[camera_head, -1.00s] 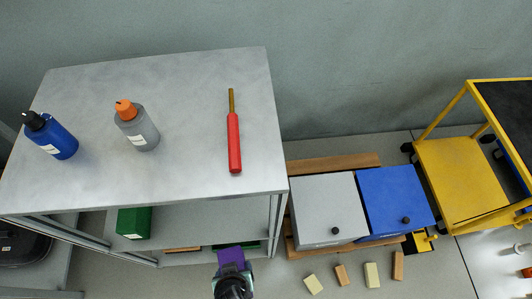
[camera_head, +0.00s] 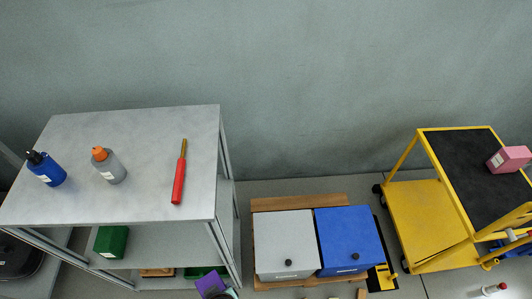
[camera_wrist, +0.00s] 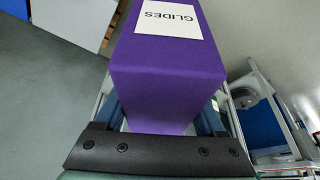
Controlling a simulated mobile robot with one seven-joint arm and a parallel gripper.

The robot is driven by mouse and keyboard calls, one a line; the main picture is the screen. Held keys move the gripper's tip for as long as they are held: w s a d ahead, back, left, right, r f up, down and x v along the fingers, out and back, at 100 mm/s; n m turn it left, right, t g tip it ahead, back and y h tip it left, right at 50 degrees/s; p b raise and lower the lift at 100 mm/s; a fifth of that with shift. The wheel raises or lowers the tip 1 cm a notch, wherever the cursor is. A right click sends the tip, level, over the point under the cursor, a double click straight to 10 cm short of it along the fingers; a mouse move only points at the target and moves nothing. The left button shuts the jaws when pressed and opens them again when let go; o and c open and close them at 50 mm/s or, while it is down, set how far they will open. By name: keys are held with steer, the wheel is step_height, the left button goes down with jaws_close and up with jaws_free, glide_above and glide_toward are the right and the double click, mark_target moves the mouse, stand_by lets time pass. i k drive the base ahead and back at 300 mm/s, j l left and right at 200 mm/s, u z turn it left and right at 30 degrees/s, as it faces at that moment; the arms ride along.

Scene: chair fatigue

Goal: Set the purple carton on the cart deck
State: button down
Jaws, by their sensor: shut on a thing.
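The purple carton (camera_wrist: 160,75) fills the middle of the wrist view, with a white label reading GLIDES. My gripper (camera_wrist: 168,112) is shut on it, one finger on each side. In the head view the purple carton (camera_head: 208,284) shows at the bottom edge, in front of the grey shelf unit; most of my gripper there is cut off. The yellow cart (camera_head: 421,217) stands at the right, well away from the carton. It has a black upper surface (camera_head: 465,175) and a bare yellow lower deck (camera_head: 418,212).
A pink box (camera_head: 509,159) sits on the cart's black top at the right. Grey (camera_head: 285,240) and blue (camera_head: 348,238) boxes stand on a wooden pallet between shelf unit and cart.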

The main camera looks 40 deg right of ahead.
mark_target(473, 171)
steer(key=k+l+z, duration=0.1)
steer(key=l, duration=0.35)
steer(key=k+l+z, duration=0.1)
steer(key=l, duration=0.35)
steer(key=k+l+z, duration=0.1)
steer(key=l, duration=0.35)
steer(key=k+l+z, duration=0.15)
steer(key=l, duration=0.3)
steer(key=l+z, duration=0.1)
steer(key=l, duration=0.75)
steer(key=i+l+z, duration=0.1)
steer(key=l, duration=0.75)
steer(key=i+l, duration=0.3)
steer(key=l, duration=0.25)
